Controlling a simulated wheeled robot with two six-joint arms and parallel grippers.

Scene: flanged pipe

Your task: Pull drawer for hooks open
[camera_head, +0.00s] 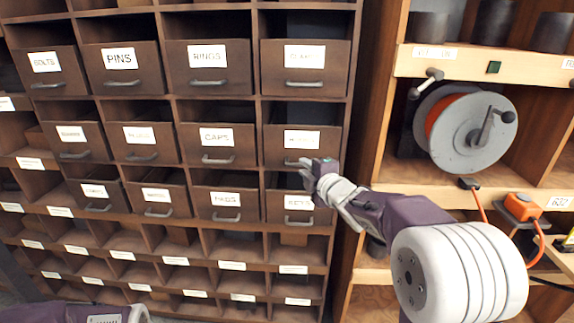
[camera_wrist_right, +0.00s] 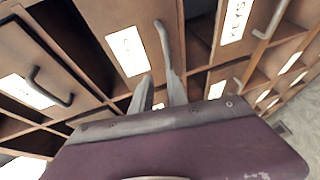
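The drawer with the partly legible label that seems to read HOOKS (camera_head: 301,139) is in the right column of the cabinet, above the KEYS drawer (camera_head: 299,202). It looks about level with its neighbours. Its label plate and curved handle (camera_wrist_right: 163,42) show in the right wrist view. My right gripper (camera_head: 314,170) is at the right end of this handle, its fingers pointing at the drawer front. In the right wrist view the two fingers (camera_wrist_right: 160,86) stand apart, with the handle's near end at the right finger; contact is unclear. My left gripper is out of view.
Labelled drawers such as CAPS (camera_head: 217,138) and RINGS (camera_head: 207,56) fill the cabinet, with open cubbies (camera_head: 240,248) below. A wooden shelf at the right holds a cable reel (camera_head: 466,132) and an orange device (camera_head: 530,206).

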